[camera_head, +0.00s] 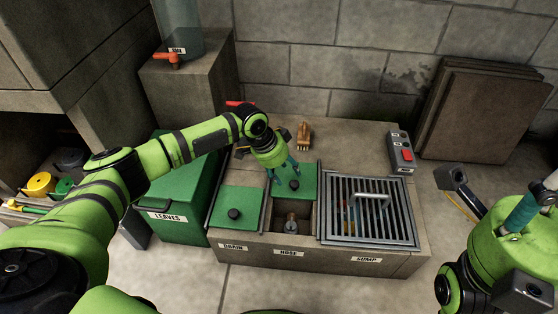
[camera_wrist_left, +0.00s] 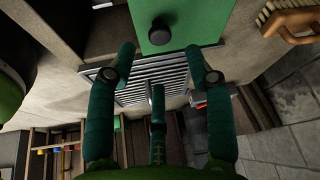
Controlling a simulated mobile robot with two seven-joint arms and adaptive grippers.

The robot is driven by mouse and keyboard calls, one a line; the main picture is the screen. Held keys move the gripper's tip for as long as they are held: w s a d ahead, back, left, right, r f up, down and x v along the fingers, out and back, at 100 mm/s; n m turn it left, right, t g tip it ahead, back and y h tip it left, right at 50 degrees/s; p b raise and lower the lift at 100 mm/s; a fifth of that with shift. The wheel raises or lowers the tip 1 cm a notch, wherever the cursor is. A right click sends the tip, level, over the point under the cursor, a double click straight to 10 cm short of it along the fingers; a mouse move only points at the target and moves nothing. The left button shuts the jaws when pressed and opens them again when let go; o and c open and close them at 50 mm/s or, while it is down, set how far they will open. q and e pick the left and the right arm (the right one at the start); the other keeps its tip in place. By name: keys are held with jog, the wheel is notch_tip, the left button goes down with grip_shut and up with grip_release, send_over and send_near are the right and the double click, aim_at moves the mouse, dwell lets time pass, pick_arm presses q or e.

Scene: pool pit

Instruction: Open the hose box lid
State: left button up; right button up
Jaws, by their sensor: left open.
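The green hose box lid (camera_head: 306,174) with its black knob (camera_head: 294,185) lies over the back part of the compartment labelled HOSE (camera_head: 288,253). The front part of that compartment is uncovered, and a small grey fitting (camera_head: 291,222) shows inside. My left gripper (camera_head: 283,176) is open and empty above the lid, its teal fingers close to the knob. In the left wrist view the lid (camera_wrist_left: 205,18) and knob (camera_wrist_left: 160,31) lie beyond the spread fingers (camera_wrist_left: 167,65), with a gap between. My right gripper (camera_head: 523,212) is partly visible at the right edge; its jaws are unclear.
A green DRAIN lid (camera_head: 237,205) with a knob is left of the hose compartment. The SUMP grate (camera_head: 372,222) is right of it. A wooden brush (camera_head: 304,136) and a switch box with a red button (camera_head: 407,155) stand behind. A green LEAVES bin (camera_head: 180,190) is at left.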

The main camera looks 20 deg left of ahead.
pick_arm(q)
jog(key=v, duration=0.5)
jog(key=shift+s+r, duration=0.1)
jog(key=shift+r, duration=0.2)
